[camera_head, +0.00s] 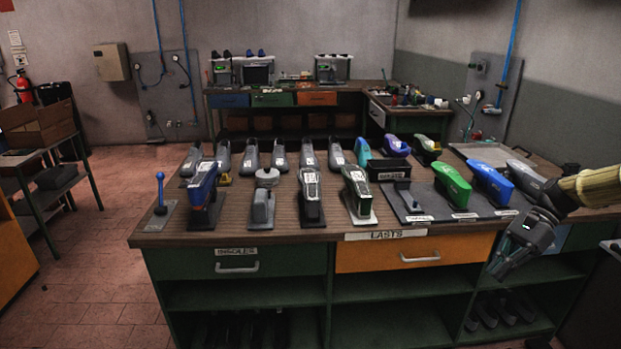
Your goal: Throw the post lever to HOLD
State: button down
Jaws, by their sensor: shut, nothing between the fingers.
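A small lever with a blue round knob and blue stem (160,190) stands upright on a grey base plate (159,218) at the left front corner of the bench. I cannot read any HOLD mark near it. My gripper (497,273) hangs at the right, in front of the bench's right front part, pointing down and to the left. It is shut and empty, far from the lever. Nothing hides the lever.
The bench (285,223) carries several grey lasts and a blue shoe form (203,185) just right of the lever. Green (452,184) and blue forms stand on a dark mat at right. An orange drawer (414,253) fronts the bench.

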aim_at(160, 176)
jog(key=k, duration=0.25)
jog(key=u, duration=0.2)
jog(key=i, duration=2.45)
jog(key=u, duration=2.05)
